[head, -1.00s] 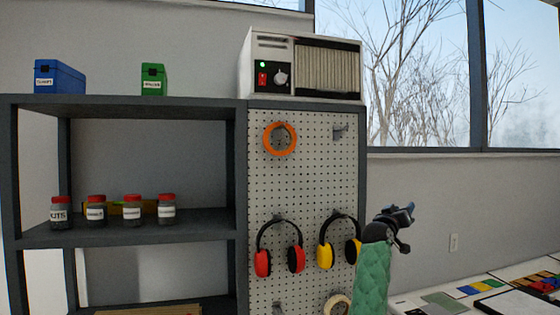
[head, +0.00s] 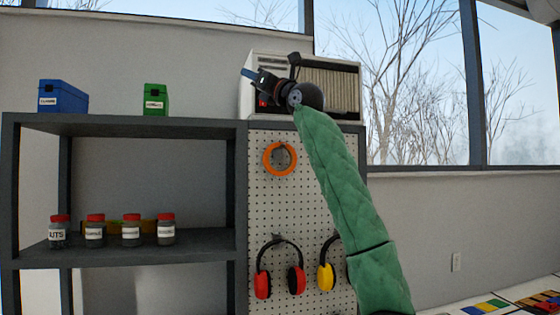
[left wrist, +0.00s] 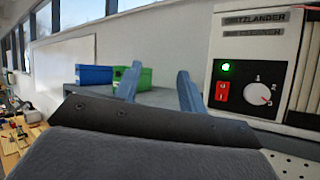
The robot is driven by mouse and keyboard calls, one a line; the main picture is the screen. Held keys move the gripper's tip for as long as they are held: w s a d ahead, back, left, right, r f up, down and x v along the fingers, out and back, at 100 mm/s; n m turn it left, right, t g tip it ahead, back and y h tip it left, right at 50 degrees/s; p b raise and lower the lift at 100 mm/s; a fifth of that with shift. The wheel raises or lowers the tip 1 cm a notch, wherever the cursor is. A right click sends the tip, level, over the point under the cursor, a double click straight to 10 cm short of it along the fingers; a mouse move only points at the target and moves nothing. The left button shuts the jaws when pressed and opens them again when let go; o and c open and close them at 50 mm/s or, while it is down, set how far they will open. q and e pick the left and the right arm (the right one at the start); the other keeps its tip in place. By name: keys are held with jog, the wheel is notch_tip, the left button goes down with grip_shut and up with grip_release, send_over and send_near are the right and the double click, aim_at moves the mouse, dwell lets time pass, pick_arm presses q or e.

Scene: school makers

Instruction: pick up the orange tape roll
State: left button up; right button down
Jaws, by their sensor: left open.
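The orange tape roll (head: 267,160) hangs on a peg near the top of the white pegboard (head: 262,215) in the head view. It is not visible in the left wrist view. My left gripper (head: 256,75), on the green-sleeved arm, is above the roll, in front of the white machine on top of the shelf unit, and apart from the roll. In the left wrist view its two blue fingers (left wrist: 159,76) are spread apart with nothing between them. My right gripper is in neither view.
The white machine (head: 340,108) stands above the pegboard, close to my left gripper. Red earmuffs (head: 262,285) and yellow earmuffs (head: 326,277) hang below the roll. A blue box (head: 62,97) and a green box (head: 155,99) stand on the shelf top. Jars (head: 131,232) line the shelf below.

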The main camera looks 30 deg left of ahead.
pick_arm(q)
jog(key=w+a+f+m+t+h, duration=0.2)
jog(key=w+a+f+t+h, duration=0.15)
jog(key=f+h, duration=0.5)
jog(key=m+t+h, duration=0.2)
jog(key=h, duration=0.3)
send_near(267, 157)
jog(key=w+a, duration=0.1)
jog(key=a, duration=0.1)
jog(key=shift+w+a+f+m+p, duration=0.25)
jog(key=shift+w+f+p, duration=0.1)
jog(key=shift+w, duration=0.15)
jog(key=shift+w+a+f+m+p, duration=0.15)
jog(key=shift+w+a+f+p, duration=0.15)
jog(key=shift+w, duration=0.25)
jog(key=shift+w+a+f, duration=0.1)
jog(key=shift+a, duration=0.05)
jog(key=p+x, duration=0.4)
jog(key=shift+f, duration=0.15)
jog(key=shift+w+a+f, duration=0.15)
jog(key=shift+a+f, duration=0.1)
jog(key=shift+a, duration=0.05)
grip_shut()
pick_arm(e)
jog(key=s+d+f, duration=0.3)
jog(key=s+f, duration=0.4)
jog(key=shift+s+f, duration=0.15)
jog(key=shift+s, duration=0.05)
